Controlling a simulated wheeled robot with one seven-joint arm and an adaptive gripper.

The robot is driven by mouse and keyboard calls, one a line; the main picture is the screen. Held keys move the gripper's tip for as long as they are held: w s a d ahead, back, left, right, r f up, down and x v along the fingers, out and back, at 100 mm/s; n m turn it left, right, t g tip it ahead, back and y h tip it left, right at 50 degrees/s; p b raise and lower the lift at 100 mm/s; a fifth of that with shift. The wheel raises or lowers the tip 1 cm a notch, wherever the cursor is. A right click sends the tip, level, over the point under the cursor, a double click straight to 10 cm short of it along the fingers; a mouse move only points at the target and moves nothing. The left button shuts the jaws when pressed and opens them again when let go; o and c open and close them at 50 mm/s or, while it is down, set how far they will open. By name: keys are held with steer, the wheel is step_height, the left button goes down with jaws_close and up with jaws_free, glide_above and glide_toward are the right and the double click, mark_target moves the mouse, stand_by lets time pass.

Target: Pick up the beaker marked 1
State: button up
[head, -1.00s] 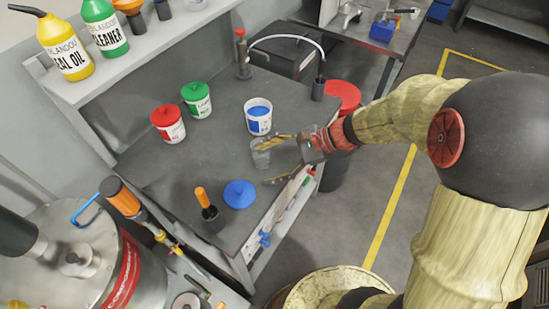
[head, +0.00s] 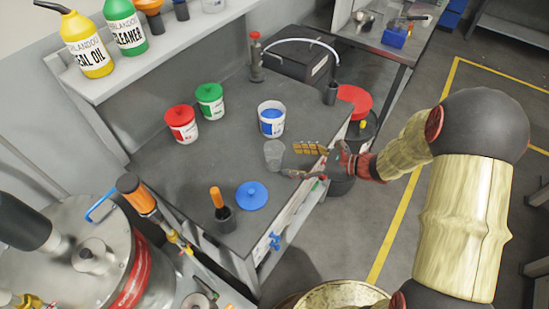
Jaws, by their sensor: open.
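A clear beaker (head: 273,154) stands upright on the dark workbench, near its right edge. No number on it can be read at this size. My gripper (head: 303,160) is open just to the right of the beaker, over the bench edge. Its yellow-padded finger and its lower finger point left toward the beaker. The space between the fingers looks empty, and the beaker appears apart from them.
A blue lid (head: 252,196) lies in front. An orange-handled tool (head: 216,199) stands in a dark cup (head: 222,219).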

mark_target(276, 159)
steer(key=b+x, duration=0.1)
steer(key=x, duration=0.1)
steer(key=b+x, duration=0.1)
steer(key=x, duration=0.4)
steer(key=shift+s+a+b, duration=0.1)
steer(key=shift+s+b, duration=0.2)
steer(key=shift+b, duration=0.1)
steer(key=shift+w+a, duration=0.25)
steer(key=shift+a, duration=0.1)
steer(key=c, duration=0.3)
steer(key=c, duration=1)
